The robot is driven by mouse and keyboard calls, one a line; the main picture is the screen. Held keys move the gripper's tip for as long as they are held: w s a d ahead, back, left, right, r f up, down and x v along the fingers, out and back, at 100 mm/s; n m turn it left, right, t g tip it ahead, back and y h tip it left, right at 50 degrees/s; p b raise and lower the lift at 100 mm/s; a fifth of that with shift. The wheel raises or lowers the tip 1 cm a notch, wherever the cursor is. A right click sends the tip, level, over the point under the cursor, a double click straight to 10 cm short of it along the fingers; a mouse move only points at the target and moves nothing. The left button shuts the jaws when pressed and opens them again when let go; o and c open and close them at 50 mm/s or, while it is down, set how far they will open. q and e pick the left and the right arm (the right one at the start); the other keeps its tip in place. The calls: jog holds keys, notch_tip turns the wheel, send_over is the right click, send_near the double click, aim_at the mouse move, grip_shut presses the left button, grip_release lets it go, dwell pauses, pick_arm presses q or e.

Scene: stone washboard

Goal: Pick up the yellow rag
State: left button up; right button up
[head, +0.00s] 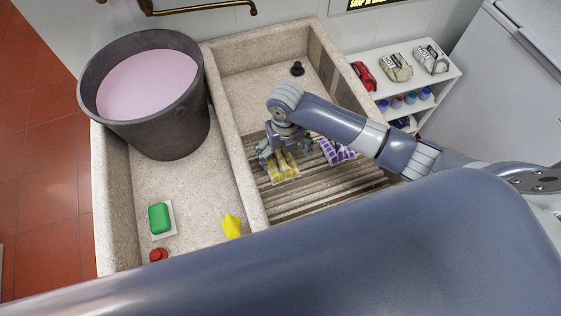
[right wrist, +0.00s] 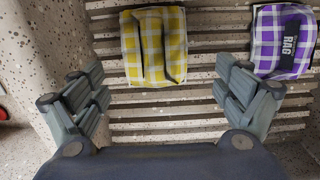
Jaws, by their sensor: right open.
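The yellow rag (head: 284,170) is a folded yellow and white checked cloth lying on the ribbed stone washboard (head: 330,188). In the right wrist view the yellow rag (right wrist: 154,47) lies at the top middle, between and beyond the fingers. My right gripper (head: 278,157) is over the washboard at the rag, partly covering its far end. In the right wrist view the right gripper (right wrist: 160,92) is wide open and empty, with one finger set at each side. I cannot make out my left gripper in these views.
A purple checked rag (head: 338,151) lies right of the yellow one, also in the right wrist view (right wrist: 283,40). The stone wall (head: 243,172) borders the washboard on the left. A bucket of pink liquid (head: 115,128), green soap (head: 160,218) and a yellow object (head: 232,226) are left of it.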

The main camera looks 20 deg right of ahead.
aim_at(282, 161)
jog(key=f, duration=0.1)
jog(key=f+p, duration=0.1)
jog(key=f, duration=0.3)
jog(key=shift+s+a+f, duration=0.1)
jog(key=shift+a, duration=0.25)
jog(key=shift+f, duration=0.5)
jog(key=c, duration=1.1)
